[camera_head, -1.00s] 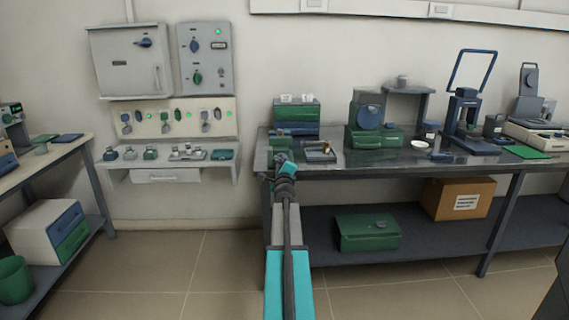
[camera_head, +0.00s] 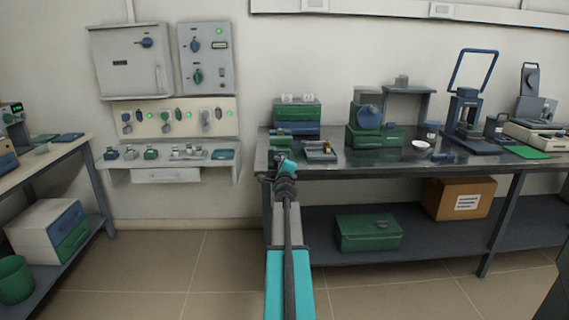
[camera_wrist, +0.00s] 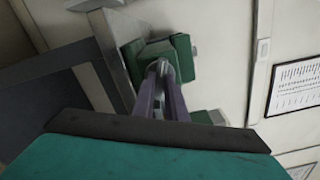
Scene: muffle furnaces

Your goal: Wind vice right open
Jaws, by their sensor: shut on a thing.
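The green vice (camera_wrist: 180,52) shows at the top middle of the wrist view, mounted at the bench edge. In the head view the vice (camera_head: 281,142) is a small green shape at the bench's left front corner, partly covered by my arm. My gripper (camera_wrist: 160,72) is shut on the vice's handle at its near face. The fingers hide most of the handle, so its angle is unclear. How far the vice jaws are apart cannot be told. In the head view my gripper is hidden behind my wrist.
A small tray (camera_head: 320,153) lies just right of the vice, with a drawer stack (camera_head: 297,113) behind. The steel bench top (camera_head: 380,160) carries a green machine (camera_head: 372,137) further right. Below is a shelf with a green case (camera_head: 368,233). Floor left of my arm is clear.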

